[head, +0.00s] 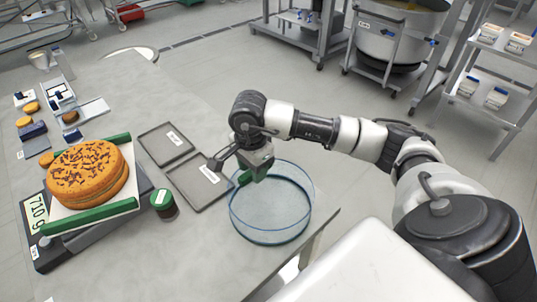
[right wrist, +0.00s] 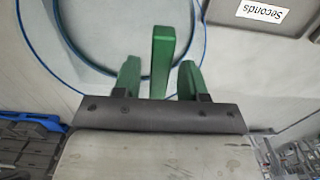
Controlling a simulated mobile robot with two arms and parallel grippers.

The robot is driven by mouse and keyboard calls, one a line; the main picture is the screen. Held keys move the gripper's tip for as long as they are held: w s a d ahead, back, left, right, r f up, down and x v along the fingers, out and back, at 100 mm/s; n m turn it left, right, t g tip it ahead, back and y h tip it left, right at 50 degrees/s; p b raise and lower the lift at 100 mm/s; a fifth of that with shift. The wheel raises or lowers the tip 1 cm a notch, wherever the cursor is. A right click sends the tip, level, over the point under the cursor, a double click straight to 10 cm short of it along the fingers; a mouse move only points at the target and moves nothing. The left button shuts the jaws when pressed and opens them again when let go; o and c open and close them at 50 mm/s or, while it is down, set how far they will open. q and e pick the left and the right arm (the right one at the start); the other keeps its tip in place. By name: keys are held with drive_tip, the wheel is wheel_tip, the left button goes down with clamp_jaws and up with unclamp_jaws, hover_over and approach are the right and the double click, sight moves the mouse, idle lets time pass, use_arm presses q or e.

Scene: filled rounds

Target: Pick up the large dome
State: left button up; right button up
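The large dome (head: 270,222) is a clear, round, blue-edged cover on the table near its right edge. Its blue rim also shows in the right wrist view (right wrist: 55,40). My right gripper (head: 252,173) is above the dome's back left rim. In the right wrist view its two green fingers (right wrist: 159,78) are spread apart, with a green upright bar (right wrist: 162,55) between them. The bar looks like the dome's handle, and gaps show on both sides of it. I cannot tell how deep the fingers reach around it. My left gripper is not in view.
A large round cake (head: 88,172) sits on a scale reading 710 g, between green bars. A green-lidded jar (head: 163,204) and two grey trays (head: 166,144), (head: 200,182) lie left of the dome, the nearer labelled "Seconds" (right wrist: 262,11). Small items crowd the far left. The table's back middle is clear.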

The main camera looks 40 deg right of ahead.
clamp_jaws()
drive_tip(key=shift+r, duration=0.1)
